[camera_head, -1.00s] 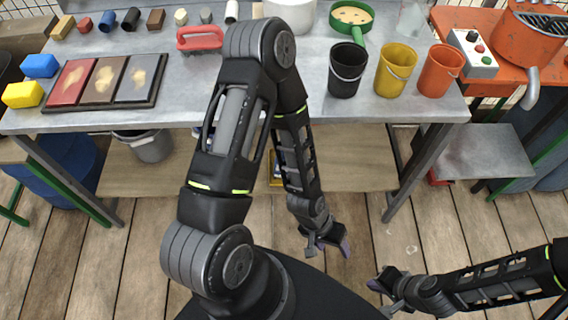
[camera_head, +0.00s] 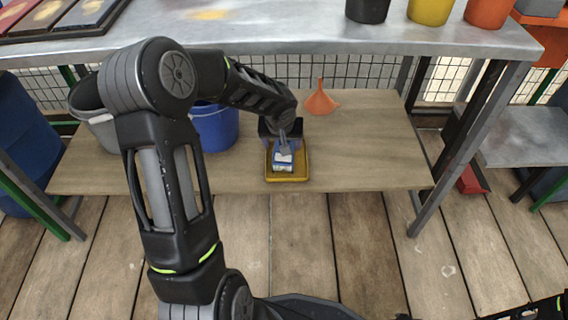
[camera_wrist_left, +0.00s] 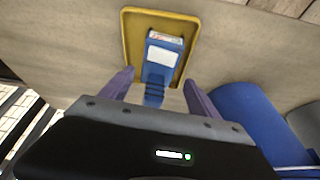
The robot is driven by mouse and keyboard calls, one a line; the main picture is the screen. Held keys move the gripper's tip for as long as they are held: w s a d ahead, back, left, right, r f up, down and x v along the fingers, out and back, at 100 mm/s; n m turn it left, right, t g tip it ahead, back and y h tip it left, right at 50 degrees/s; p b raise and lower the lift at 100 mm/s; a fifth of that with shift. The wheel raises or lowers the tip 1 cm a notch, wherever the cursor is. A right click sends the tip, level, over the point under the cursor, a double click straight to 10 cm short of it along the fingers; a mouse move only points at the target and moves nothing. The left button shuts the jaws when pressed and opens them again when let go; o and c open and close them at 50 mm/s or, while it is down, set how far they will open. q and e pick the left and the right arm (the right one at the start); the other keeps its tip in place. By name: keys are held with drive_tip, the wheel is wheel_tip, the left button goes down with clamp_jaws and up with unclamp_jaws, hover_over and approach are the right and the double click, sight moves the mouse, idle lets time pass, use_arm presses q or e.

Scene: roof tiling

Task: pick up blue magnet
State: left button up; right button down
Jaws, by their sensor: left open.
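The blue magnet (camera_head: 284,164), a small blue block with a white label, lies in a yellow tray (camera_head: 287,179) on the lower wooden shelf. My left gripper (camera_head: 283,143) is open just above the magnet, pointing down. In the left wrist view the magnet (camera_wrist_left: 158,58) shows between and beyond the two spread purple fingers of the left gripper (camera_wrist_left: 160,78), with a gap on each side. The yellow tray (camera_wrist_left: 132,36) frames it there. Only part of my right arm shows at the bottom right of the head view; its gripper is out of view.
An orange funnel (camera_head: 320,101) stands behind and right of the tray. A blue bucket (camera_head: 215,128) and a grey bucket (camera_head: 98,122) stand to the left. The metal tabletop (camera_head: 270,38) hangs over the back of the shelf (camera_head: 370,150). The shelf's right part is bare.

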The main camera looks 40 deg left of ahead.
use_arm(q)
drive_tip(key=shift+a+r, duration=0.15)
drive_tip(key=shift+b+x, duration=0.3)
drive_tip(key=shift+x, duration=0.75)
drive_tip(key=shift+w+f, duration=0.1)
drive_tip(key=shift+f, duration=0.2)
drive_tip(key=shift+f, duration=0.1)
drive_tip(key=b+x, duration=0.2)
drive_tip(key=x, duration=0.2)
drive_tip(key=shift+f+b, duration=0.15)
drive_tip(key=shift+b, duration=0.25)
drive_tip(key=shift+w+f, duration=0.25)
drive_tip(key=shift+f, duration=0.1)
